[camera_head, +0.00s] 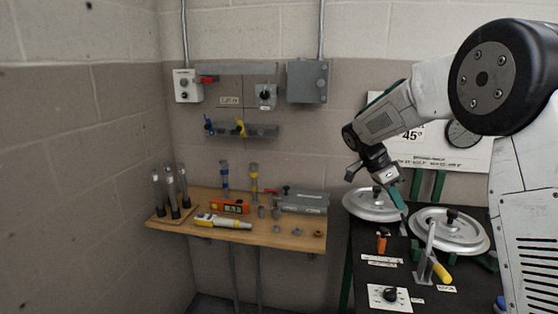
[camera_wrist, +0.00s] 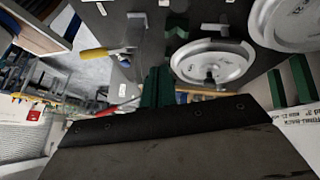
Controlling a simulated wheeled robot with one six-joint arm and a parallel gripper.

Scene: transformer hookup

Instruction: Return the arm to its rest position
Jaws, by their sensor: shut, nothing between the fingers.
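My gripper (camera_head: 397,196) hangs at the end of my arm, above the dark bench at the right of the head view. Its green fingers are shut with nothing visible between them. It is in front of the gap between two round white lids with black knobs, the left lid (camera_head: 366,207) and the right lid (camera_head: 462,236). In the wrist view the green fingers (camera_wrist: 157,88) show at the middle, close together, with a white lid (camera_wrist: 213,62) to their right. The arm is bent, with its forearm reaching left and the wrist pointing down.
A lever with a yellow grip (camera_head: 441,271) stands on the dark bench (camera_head: 350,285) near the right lid. A wooden shelf (camera_head: 290,240) at the left holds tools and small parts. Boxes and a tool rack (camera_head: 245,130) hang on the wall. A sign board (camera_head: 470,160) stands behind the arm.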

